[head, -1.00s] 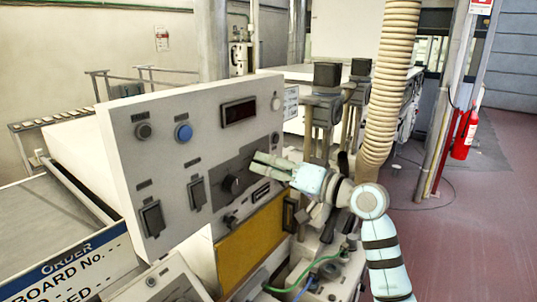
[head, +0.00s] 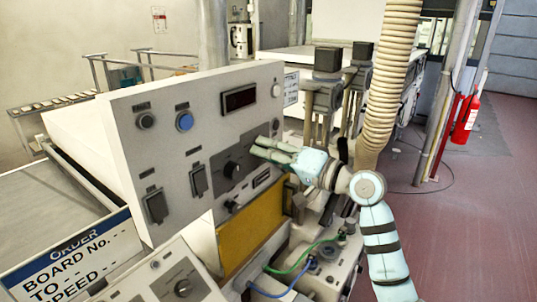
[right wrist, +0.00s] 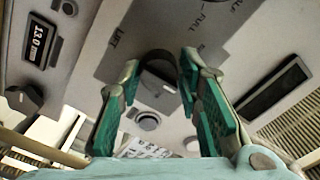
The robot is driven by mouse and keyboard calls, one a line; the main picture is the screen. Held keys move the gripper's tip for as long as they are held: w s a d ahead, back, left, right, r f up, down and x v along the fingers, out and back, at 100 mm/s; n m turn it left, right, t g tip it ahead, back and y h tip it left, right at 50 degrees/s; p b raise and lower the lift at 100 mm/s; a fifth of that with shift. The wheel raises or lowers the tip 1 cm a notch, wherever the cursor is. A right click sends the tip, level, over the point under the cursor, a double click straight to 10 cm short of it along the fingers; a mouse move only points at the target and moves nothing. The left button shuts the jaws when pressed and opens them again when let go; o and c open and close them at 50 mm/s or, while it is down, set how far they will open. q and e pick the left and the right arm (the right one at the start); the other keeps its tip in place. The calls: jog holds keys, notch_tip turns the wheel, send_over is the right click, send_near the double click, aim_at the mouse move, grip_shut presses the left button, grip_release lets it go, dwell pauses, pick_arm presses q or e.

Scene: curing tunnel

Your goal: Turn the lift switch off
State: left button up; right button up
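The lift switch is the large dark rotary knob (head: 232,170) on the grey plate of the white control panel. In the right wrist view the knob (right wrist: 158,66) shows between and beyond my fingertips, near a printed label that seems to read LIFT. My right gripper (head: 257,147) comes in from the right, its fingertips up and to the right of the knob in the head view. In the wrist view my right gripper (right wrist: 160,66) is open, with one finger on each side of the knob. Whether they touch it cannot be told. My left gripper is out of view.
The panel also carries a dark display (head: 240,99), a blue button (head: 184,121) and two dark switches at lower left. A lit display (right wrist: 39,42) shows in the wrist view. A ribbed hose (head: 385,85) hangs behind my right arm.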

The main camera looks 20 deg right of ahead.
jog(key=shift+o, duration=1.4)
jog(key=shift+d, duration=0.1)
jog(key=v, duration=1.1)
jog(key=shift+s, duration=0.35)
jog(key=shift+d, duration=0.15)
